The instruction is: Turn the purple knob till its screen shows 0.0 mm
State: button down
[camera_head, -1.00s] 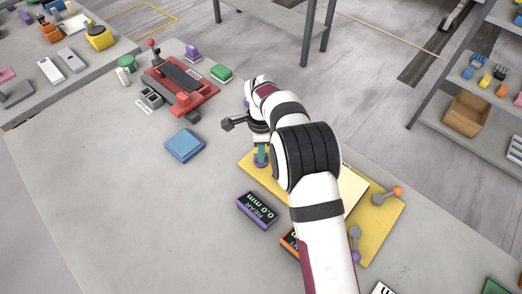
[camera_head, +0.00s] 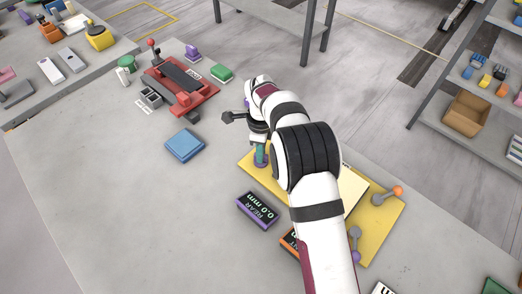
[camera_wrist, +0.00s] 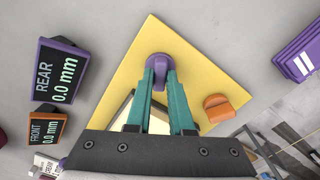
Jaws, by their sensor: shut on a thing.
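The purple knob (camera_wrist: 159,60) is at a corner of the yellow plate (camera_wrist: 151,32) in the wrist view. My gripper (camera_wrist: 160,78) is shut on it, with a teal finger on each side. In the head view my gripper (camera_head: 261,155) points down at the plate's left corner, and only a little of the purple knob (camera_head: 260,165) shows beneath it. The purple-framed screen (camera_head: 257,210) lies on the slab beside the plate. It reads "REAR 0.0 mm", also in the wrist view (camera_wrist: 58,76).
An orange knob (camera_wrist: 226,106) is on the same plate. An orange-framed screen (camera_wrist: 46,129) reads "FRONT 0.0 mm". My arm hides part of the plate in the head view. A blue block (camera_head: 184,146) and a red fixture (camera_head: 182,86) stand farther left. The slab's left front is clear.

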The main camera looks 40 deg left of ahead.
jog(key=c, duration=0.8)
grip_release()
notch_tip(320, 180, up, 16)
